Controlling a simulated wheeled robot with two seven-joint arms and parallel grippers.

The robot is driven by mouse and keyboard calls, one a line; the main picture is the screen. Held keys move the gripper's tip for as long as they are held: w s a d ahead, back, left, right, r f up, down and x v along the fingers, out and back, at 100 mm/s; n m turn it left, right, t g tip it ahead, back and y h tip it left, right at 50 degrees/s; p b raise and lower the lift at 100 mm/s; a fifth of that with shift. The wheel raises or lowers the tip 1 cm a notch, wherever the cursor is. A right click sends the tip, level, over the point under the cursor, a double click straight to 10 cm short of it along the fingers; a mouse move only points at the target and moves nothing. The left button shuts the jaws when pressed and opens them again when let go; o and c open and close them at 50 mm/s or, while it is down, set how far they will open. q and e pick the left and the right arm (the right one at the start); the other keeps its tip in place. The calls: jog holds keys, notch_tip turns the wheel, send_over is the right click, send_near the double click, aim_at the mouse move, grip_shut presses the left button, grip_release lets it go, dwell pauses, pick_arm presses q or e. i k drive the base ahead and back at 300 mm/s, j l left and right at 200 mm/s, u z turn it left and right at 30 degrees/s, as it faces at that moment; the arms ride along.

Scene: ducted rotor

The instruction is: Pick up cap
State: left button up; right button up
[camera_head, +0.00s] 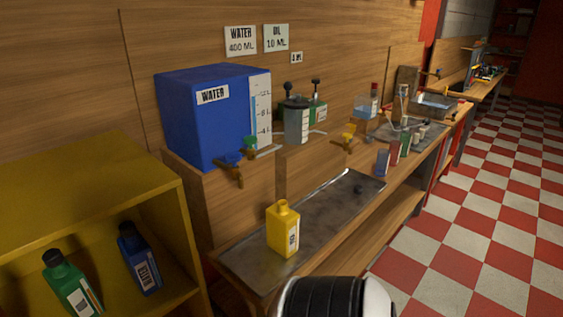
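A yellow bottle (284,229) with a white label stands upright on the metal tray (330,210); no cap shows on its neck. A small dark thing (358,188) lies at the far right part of the tray; it may be a cap, but it is too small to be sure. A green bottle (73,284) and a blue bottle (139,260) stand in the yellow shelf, each with a dark cap on. Neither of my grippers shows. A black and white part of my own body shows at the bottom edge.
A blue water tank (205,118) with a tap stands on a wooden ledge (240,200) behind the tray. A clear container (297,122) stands right of it. Several small bottles and another tray (412,135) are farther along the bench. The yellow shelf (80,203) is at left. The checkered floor is clear.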

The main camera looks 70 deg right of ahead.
aim_at(358, 189)
jog(key=z, duration=2.35)
